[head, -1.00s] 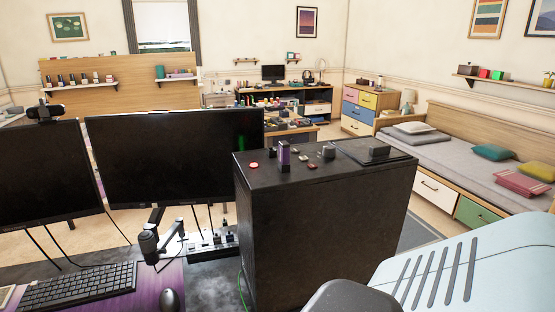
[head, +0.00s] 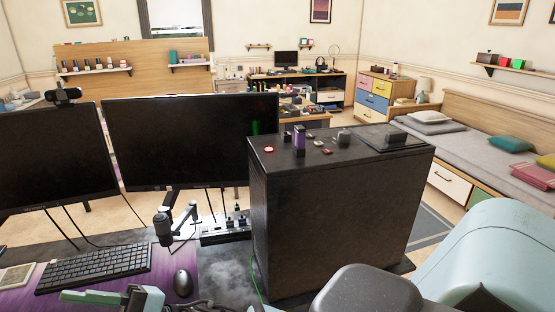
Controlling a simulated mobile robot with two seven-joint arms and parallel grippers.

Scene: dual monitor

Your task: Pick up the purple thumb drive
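The purple thumb drive (head: 299,139) stands upright on top of the black computer tower (head: 335,220), near its left part. Nothing of mine touches it. A pale green and dark part of mine, which looks like a gripper (head: 105,298), shows at the bottom left, over the front of the desk and far below the drive. It is cut off by the lower edge, and its opening cannot be made out. It seems to belong to my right arm, whose pale shell fills the lower right. My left gripper is not seen.
A red round item (head: 269,149), small dark and red items, a dark block (head: 344,137) and a flat dark device (head: 393,139) share the tower top. Two monitors (head: 190,140) stand left of it. A keyboard (head: 95,268), mouse (head: 183,283) and power strip (head: 225,230) lie on the desk.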

